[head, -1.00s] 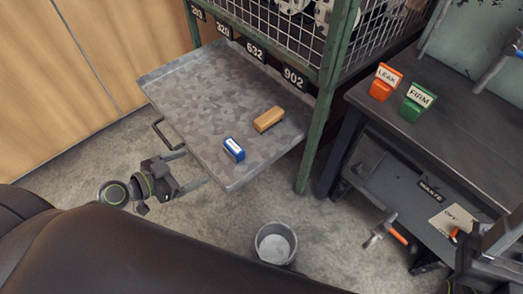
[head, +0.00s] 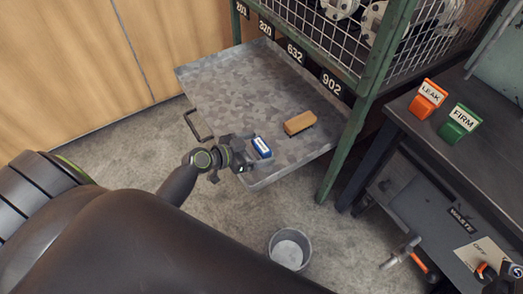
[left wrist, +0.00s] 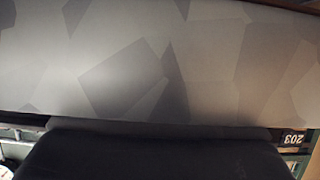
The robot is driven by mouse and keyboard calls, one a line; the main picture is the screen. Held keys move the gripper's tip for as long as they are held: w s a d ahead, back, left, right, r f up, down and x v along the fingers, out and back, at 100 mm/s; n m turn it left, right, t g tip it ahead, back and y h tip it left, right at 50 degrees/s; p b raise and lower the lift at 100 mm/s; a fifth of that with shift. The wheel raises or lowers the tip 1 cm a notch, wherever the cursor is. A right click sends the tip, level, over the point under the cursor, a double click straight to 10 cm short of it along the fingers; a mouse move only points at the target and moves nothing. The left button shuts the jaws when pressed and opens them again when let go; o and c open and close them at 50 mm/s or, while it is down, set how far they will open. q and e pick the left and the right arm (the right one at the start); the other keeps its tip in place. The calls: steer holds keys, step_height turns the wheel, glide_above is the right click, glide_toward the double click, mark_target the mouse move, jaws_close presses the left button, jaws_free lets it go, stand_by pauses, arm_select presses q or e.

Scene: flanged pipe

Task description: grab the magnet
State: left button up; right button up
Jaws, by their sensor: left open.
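A small blue block with a white label (head: 262,147) lies on the pulled-out grey metal tray (head: 225,85), near its front edge; it may be the magnet, but I cannot read the label. A tan block (head: 299,123) lies on the tray to its right. My left gripper (head: 247,154) is open at the tray's front edge, just left of the blue block, with nothing seen between its fingers. I cannot tell whether it touches the block. The left wrist view shows mottled grey metal (left wrist: 140,70) up close and no block. My right gripper is not seen.
The tray has a dark handle (head: 198,125) at its left. A green rack post (head: 345,150) stands right of the tray. A grey bucket (head: 290,250) is on the floor below. The dark bench at right holds an orange LEAK block (head: 427,100) and a green FIRM block (head: 460,123).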

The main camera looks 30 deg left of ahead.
arm_select(q)
steer(key=shift+x, duration=0.9)
steer(key=shift+c, duration=0.3)
steer(key=c, duration=1.3)
steer(key=shift+r, duration=0.2)
